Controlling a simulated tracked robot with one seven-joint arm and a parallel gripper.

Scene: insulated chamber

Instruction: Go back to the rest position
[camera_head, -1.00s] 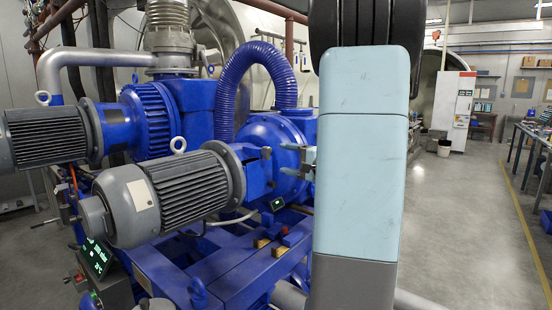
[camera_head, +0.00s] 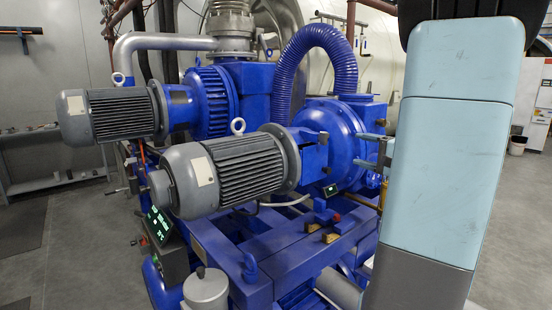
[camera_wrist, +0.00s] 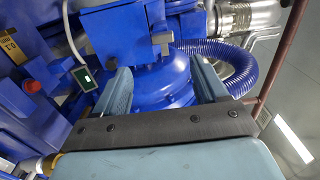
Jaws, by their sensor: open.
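My gripper (camera_head: 376,150) shows in the head view at the left edge of my pale blue arm, its fingers pointing left toward the round blue pump housing (camera_head: 340,125). In the wrist view my gripper (camera_wrist: 160,82) has its two fingers wide apart. Nothing is held between them. The blue housing (camera_wrist: 165,88) fills the view beyond the fingers. I cannot tell the exact gap between fingertips and housing. My arm stands nearly upright, leaning a little, and hides what is behind it.
The blue pump set carries two grey motors (camera_head: 222,170) (camera_head: 112,113) and a ribbed blue hose (camera_head: 318,50). A small lit display (camera_head: 158,225) is at its lower left. Open grey floor (camera_head: 70,245) lies at left. A white cabinet (camera_head: 538,100) stands at far right.

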